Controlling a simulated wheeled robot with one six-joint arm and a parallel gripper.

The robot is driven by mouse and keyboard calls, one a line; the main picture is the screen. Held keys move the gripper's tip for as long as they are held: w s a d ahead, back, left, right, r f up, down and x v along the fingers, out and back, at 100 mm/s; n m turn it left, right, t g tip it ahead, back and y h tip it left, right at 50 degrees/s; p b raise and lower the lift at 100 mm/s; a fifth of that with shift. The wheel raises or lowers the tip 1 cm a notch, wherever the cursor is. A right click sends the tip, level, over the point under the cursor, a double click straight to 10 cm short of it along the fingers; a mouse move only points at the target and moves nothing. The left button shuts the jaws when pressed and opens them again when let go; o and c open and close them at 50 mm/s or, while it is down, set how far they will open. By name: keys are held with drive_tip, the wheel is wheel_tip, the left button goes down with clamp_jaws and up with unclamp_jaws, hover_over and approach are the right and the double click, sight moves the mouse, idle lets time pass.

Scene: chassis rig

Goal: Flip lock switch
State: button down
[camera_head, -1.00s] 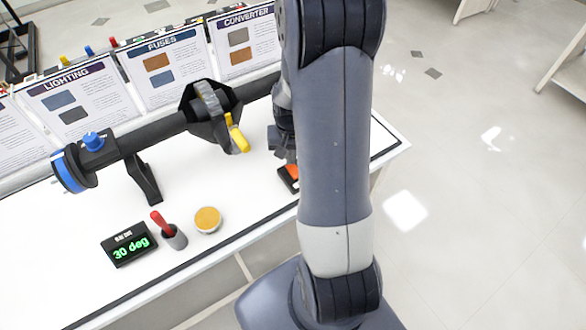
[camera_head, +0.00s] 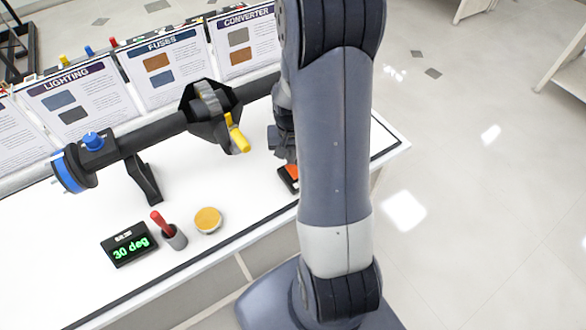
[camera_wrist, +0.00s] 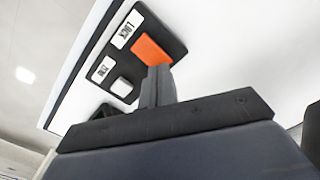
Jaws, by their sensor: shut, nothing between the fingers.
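The lock switch is a black panel (camera_wrist: 122,43) on the white bench, with an orange rocker (camera_wrist: 150,48) beside a "LOCK" label (camera_wrist: 124,32) and a small grey-white button (camera_wrist: 121,87) near a second label. My gripper (camera_wrist: 158,80) is shut and empty in the wrist view. Its tip overlaps the lower edge of the orange rocker; I cannot tell if it touches. In the head view the orange rocker (camera_head: 291,172) shows partly at the left edge of my arm, and my gripper (camera_head: 279,143) shows partly behind the arm, just above the panel.
A black rig tube with a blue end (camera_head: 68,170) and a yellow lever (camera_head: 238,138) stands left of my gripper. Signs stand behind.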

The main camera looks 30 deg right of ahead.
drive_tip(key=shift+f+b, duration=0.8)
drive_tip(key=shift+f, duration=0.15)
idle(0.4)
drive_tip(key=shift+r+p, duration=2.7)
drive_tip(key=shift+r, duration=0.9)
drive_tip(key=shift+f, duration=0.15)
wheel_tip(320, 180, down, 7)
drive_tip(key=b, duration=0.5)
drive_tip(key=shift+r, duration=0.2)
